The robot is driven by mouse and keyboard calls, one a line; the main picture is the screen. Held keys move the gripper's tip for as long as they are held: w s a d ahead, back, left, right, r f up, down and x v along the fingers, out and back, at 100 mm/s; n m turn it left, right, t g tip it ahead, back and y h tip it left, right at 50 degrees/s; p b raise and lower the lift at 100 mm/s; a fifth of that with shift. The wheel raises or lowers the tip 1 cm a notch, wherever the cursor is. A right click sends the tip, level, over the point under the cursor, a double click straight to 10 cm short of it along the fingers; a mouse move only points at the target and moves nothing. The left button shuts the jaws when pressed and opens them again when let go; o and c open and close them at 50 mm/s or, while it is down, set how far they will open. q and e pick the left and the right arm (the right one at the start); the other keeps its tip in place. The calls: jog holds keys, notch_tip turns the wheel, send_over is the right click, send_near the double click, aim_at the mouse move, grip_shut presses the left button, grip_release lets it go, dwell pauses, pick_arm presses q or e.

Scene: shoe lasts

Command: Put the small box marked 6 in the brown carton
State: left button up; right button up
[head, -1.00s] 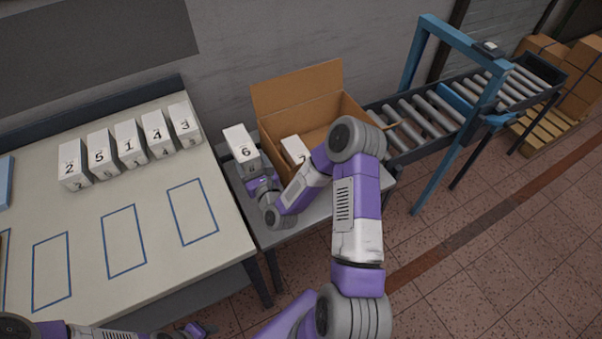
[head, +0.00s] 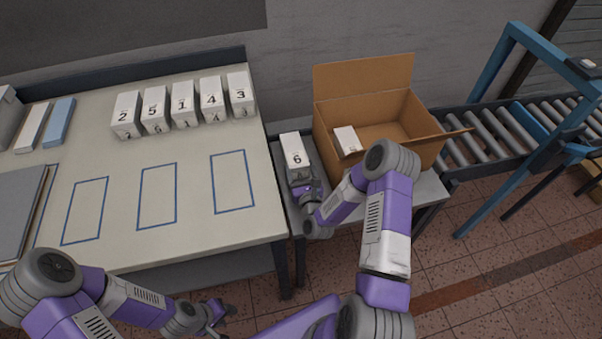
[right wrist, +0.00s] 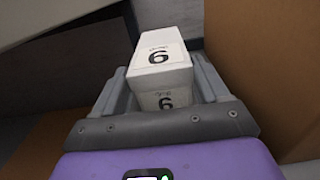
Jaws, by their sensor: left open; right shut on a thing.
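The small white box marked 6 (head: 295,153) is upright beside the left wall of the brown carton (head: 420,128), over the small side table. My right gripper (head: 303,184) is shut on this box; the right wrist view shows the box marked 6 (right wrist: 163,60) between the two fingers (right wrist: 165,90). Whether the box touches the table beneath is hidden. The carton is open with its flaps up or out, and another white box (head: 346,139) stands inside at its left; its number is not readable now. My left gripper (head: 218,318) is open and empty, low in front of the large table.
Several white boxes marked 2, 5, 1, 4 and 3 (head: 183,103) stand in a row on the large table (head: 120,165), behind blue outlined rectangles. A roller conveyor (head: 480,145) with a blue frame (head: 490,75) lies right of the carton. The carton's right part is empty.

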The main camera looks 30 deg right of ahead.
jog(key=shift+f, duration=0.4)
jog(key=shift+r, duration=0.1)
jog(key=o, duration=1.1)
jog(key=shift+o, duration=0.2)
